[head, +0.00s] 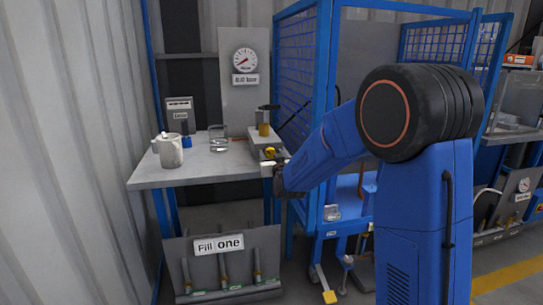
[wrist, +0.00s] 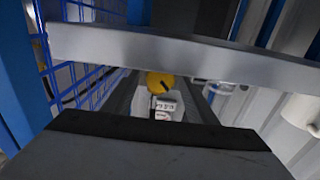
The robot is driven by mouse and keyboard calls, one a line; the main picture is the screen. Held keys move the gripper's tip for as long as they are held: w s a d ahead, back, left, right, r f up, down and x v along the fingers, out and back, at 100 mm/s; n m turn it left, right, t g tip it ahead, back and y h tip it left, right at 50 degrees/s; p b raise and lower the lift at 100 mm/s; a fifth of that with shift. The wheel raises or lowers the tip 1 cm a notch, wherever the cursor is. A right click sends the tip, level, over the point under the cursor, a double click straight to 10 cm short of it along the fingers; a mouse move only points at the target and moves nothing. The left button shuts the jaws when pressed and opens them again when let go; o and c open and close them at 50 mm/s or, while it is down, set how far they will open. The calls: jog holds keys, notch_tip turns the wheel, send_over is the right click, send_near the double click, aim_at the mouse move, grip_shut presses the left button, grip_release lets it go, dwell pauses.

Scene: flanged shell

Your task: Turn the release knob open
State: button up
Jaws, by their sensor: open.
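The round yellow release knob (head: 269,153) sits on the near end of a pale grey unit at the right edge of the bench. In the wrist view the knob (wrist: 159,82) carries a dark bar mark that looks slanted, and a small white label (wrist: 163,106) shows beside it. My gripper (head: 270,170) is at the bench's right front edge, close to the knob. The jaws look empty; whether either touches the knob cannot be told.
A gauge (head: 245,59) hangs behind. A blue mesh frame (head: 297,65) stands close right of the bench. A "Fill one" panel (head: 220,268) is below.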

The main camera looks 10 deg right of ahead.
jog(key=shift+w, duration=0.1)
jog(key=c, duration=1.1)
jog(key=shift+o, duration=0.2)
jog(key=n, duration=0.4)
jog(key=shift+a+n, duration=0.1)
jog(key=shift+n, duration=0.2)
jog(key=shift+f+n, duration=0.1)
jog(key=shift+n, duration=2.2)
